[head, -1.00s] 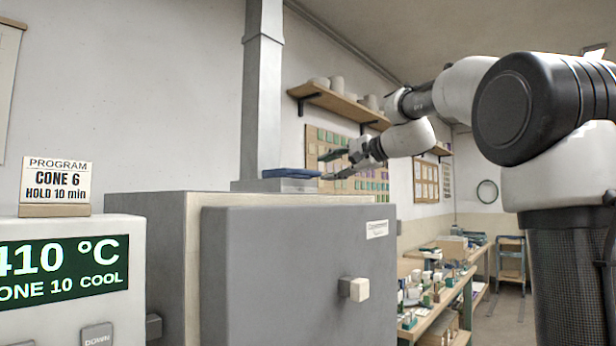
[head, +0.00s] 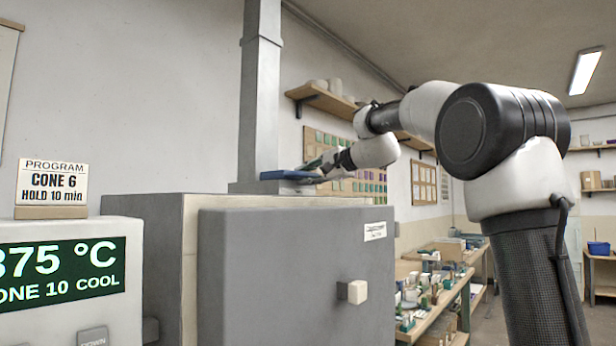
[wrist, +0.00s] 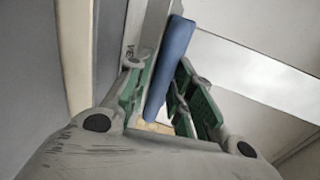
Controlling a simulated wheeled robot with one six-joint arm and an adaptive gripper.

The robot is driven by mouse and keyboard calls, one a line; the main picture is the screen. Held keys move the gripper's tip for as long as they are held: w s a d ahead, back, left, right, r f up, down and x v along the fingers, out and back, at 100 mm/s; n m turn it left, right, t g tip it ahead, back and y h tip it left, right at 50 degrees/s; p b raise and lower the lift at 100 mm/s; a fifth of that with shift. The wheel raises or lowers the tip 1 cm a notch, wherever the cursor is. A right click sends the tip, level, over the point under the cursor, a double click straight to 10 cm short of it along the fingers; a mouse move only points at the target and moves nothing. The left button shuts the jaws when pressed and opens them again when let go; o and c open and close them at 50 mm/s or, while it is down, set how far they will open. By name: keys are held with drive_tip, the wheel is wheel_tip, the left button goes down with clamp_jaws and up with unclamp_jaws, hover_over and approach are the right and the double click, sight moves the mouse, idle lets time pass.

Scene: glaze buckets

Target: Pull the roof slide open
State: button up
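The roof slide shows as a flat blue piece (head: 287,175) on top of the grey kiln (head: 290,265), at the foot of the square flue (head: 261,95). In the wrist view the blue piece (wrist: 168,68) runs as a long bar between my two green-padded fingers. My gripper (head: 309,172) is at the slide's right end in the head view. In the wrist view my gripper (wrist: 160,82) looks open, one finger on each side of the bar, with some gap showing. Whether either finger touches it, I cannot tell.
The kiln door has a pale knob (head: 352,291). A cluttered workbench (head: 433,300) stands at right. A wall shelf (head: 335,103) hangs behind my arm.

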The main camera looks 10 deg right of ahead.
clamp_jaws()
drive_tip(key=shift+f+v, duration=0.2)
drive_tip(key=shift+v, duration=0.75)
drive_tip(key=shift+f+v, duration=0.2)
drive_tip(key=shift+v, duration=0.75)
drive_tip(key=shift+f+v, duration=0.2)
drive_tip(key=shift+v, duration=0.75)
drive_tip(key=o, duration=0.5)
unclamp_jaws()
drive_tip(key=shift+s, duration=0.1)
drive_tip(key=v, duration=1.2)
